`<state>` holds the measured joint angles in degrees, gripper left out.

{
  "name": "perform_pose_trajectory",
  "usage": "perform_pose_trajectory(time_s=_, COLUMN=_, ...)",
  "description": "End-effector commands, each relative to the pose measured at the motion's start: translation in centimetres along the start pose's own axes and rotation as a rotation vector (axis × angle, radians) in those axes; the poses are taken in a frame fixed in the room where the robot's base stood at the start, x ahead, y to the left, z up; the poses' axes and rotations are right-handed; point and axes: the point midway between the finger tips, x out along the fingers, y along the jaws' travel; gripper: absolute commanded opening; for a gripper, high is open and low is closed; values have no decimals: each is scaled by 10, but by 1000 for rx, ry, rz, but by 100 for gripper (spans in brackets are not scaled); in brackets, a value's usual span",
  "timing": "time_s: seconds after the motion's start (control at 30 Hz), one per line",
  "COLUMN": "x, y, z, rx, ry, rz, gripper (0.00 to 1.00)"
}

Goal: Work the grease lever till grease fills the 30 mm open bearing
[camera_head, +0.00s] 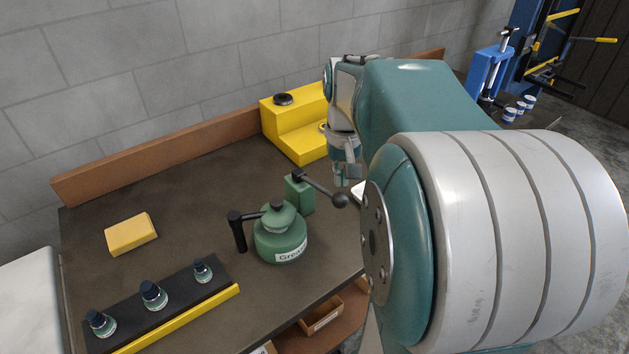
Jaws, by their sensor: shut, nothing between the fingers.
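The green grease pot (280,236) with a black handle stands on the dark bench, its label partly readable. Behind it, a green block (300,196) carries the grease lever (323,188), a dark rod sloping down to the right and ending in a black ball. My gripper (340,181) is shut and empty, pointing down just behind the lever in the picture; whether they touch cannot be told. A dark ring (283,99) lies on the upper step of a yellow stepped block (297,146). I cannot tell which piece is the 30 mm open bearing; my arm hides part of the bench.
A yellow block (131,235) lies at the left. Several small bottles stand on a black, yellow-edged rack (183,296) at the front left. A white object (358,192) is partly hidden by my arm. A blue press (485,75) stands at the back right.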

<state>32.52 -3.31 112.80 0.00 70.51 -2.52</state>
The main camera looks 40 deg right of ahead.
Motion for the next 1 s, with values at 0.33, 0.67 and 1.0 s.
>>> perform_pose_trajectory(time_s=0.33, x=0, y=0, z=0, rx=0, ry=0, rz=0, gripper=0)
perform_pose_trajectory(time_s=0.67, x=11, y=0, z=0, rx=0, ry=-2, rz=0, gripper=0)
perform_pose_trajectory(time_s=1.0, x=29, y=0, z=0, rx=0, ry=0, rz=0, gripper=0)
